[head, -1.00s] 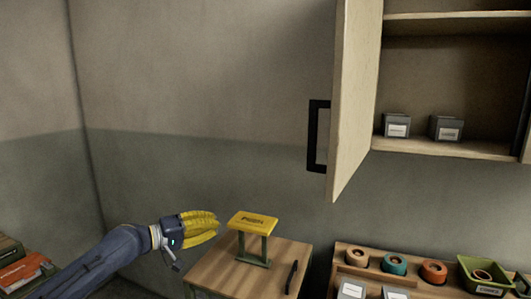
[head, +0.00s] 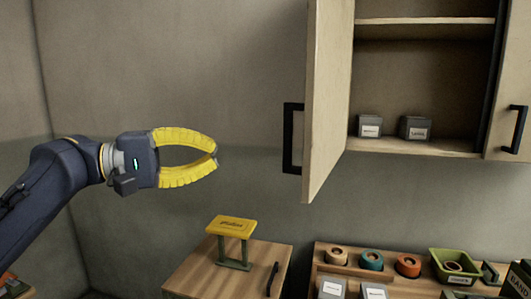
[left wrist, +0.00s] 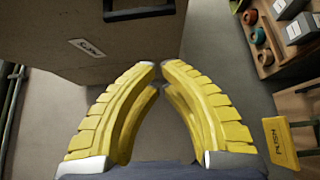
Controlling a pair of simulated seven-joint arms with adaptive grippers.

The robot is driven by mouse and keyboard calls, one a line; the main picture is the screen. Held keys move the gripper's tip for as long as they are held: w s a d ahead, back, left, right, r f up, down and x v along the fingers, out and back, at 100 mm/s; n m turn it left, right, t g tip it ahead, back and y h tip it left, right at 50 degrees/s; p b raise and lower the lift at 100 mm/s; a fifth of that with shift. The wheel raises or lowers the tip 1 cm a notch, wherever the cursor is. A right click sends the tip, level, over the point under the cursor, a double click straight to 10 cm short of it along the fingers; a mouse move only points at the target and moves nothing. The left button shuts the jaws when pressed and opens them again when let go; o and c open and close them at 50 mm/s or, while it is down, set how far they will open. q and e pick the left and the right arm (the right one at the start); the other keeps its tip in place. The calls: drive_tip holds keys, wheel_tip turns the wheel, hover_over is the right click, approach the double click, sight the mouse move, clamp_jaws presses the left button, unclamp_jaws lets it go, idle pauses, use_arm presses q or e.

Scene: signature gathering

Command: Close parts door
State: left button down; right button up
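The parts door (head: 328,100) of the wall cabinet stands wide open in the head view, swung out toward me, with a black handle (head: 292,138) on its outer face. A brown panel (left wrist: 100,25) with a white label and a black handle (left wrist: 138,8) fills the upper left of the left wrist view; it appears to be this door's outer face. My left gripper (head: 216,155) is left of the door, apart from it. Its yellow fingers bow outward and the tips nearly meet, with nothing between them. My right gripper is not in view.
The open cabinet holds two grey boxes (head: 369,126) (head: 415,127). Below are a small yellow-topped stand (head: 231,225) on a wooden cabinet, rolls of tape (head: 371,260) on a rack and a green bin (head: 455,264). The space between gripper and door is free.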

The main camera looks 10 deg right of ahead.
use_arm(q)
drive_tip(key=s+d, duration=0.2)
drive_tip(key=d, duration=0.8)
drive_tip(key=shift+d, duration=0.3)
